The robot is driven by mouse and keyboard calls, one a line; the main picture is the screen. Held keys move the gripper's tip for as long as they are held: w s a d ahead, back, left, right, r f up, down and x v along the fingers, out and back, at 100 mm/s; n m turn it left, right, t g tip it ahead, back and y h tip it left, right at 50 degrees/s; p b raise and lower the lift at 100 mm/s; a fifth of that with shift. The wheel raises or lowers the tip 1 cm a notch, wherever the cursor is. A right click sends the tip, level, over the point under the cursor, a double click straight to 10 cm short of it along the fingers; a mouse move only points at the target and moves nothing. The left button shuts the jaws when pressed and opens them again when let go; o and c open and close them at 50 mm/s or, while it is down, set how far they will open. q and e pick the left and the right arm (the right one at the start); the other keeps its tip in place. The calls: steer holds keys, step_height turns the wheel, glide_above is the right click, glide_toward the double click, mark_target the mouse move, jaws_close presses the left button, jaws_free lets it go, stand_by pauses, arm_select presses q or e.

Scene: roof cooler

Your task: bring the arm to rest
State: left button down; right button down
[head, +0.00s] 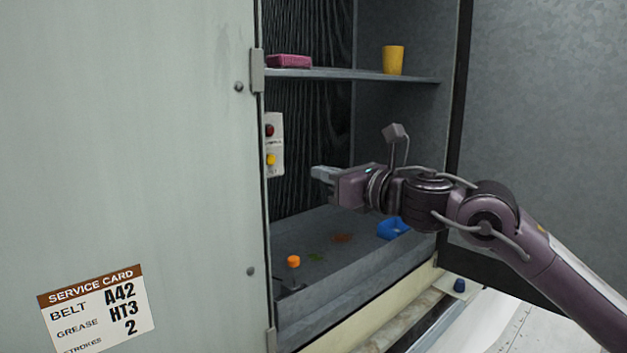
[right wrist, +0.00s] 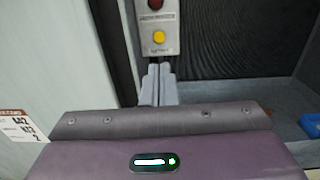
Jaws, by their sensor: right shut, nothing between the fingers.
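My right arm reaches in from the right in the head view, into the open cabinet. Its right gripper (head: 322,173) is shut and empty, in front of the cabinet's inside. In the right wrist view the shut fingers (right wrist: 159,82) show just below a button panel (right wrist: 158,25) with a red and a yellow button. The panel (head: 274,145) also shows in the head view, to the left of the fingertips. I cannot tell the exact gap between fingers and panel. My left gripper is not in view.
A grey door (head: 150,150) with a service card (head: 97,312) fills the left. The shelf (head: 350,75) holds a pink block (head: 289,61) and a yellow cup (head: 393,60). A blue object (head: 392,228) and an orange-capped item (head: 293,262) are low in the cabinet, behind its front lip.

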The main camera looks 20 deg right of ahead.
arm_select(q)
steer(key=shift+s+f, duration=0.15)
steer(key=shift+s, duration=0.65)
